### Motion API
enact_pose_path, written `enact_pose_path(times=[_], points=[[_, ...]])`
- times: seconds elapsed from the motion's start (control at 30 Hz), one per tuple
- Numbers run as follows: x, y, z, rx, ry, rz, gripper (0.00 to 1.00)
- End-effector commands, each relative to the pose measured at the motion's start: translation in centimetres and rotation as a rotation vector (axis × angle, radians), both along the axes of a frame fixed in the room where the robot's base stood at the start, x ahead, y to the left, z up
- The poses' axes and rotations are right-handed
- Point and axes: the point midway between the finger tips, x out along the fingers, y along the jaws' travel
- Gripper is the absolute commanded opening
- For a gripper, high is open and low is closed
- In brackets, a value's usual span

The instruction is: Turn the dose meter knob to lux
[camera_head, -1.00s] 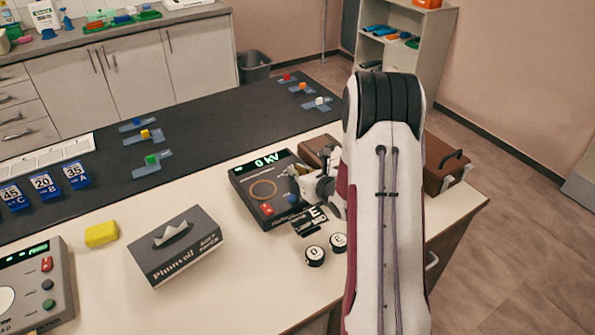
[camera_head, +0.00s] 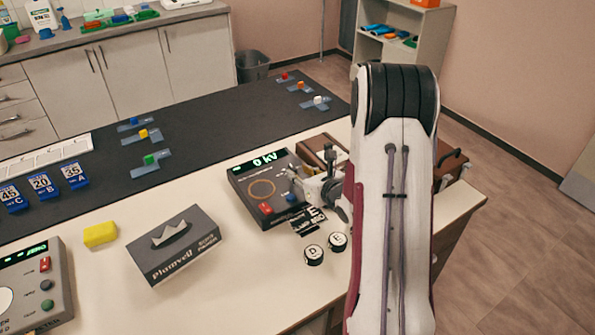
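A grey meter box (camera_head: 60,295) with a green-lit display, a white dial, and red and green buttons is cut off at the lower left edge. Its label is partly out of frame, so I cannot tell whether it is the dose meter. My gripper (camera_head: 294,184) is over the right side of this box. I cannot tell whether it touches it or whether its fingers are open. No mark reading lux is legible.
A grey tissue box (camera_head: 150,268) and a yellow block (camera_head: 100,235) stand between the two devices. Two round pieces (camera_head: 314,255) marked D and E lie below my gripper. A brown case (camera_head: 448,172) is partly behind my arm. The front of the table is mostly clear.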

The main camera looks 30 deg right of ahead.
Motion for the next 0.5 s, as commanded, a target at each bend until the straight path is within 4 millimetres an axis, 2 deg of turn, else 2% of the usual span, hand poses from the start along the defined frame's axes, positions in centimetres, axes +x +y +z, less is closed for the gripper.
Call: enact_pose_path(times=[0.5], points=[[-6.4,0.3,2.7,0.0,0.0,-0.003,0.28]])
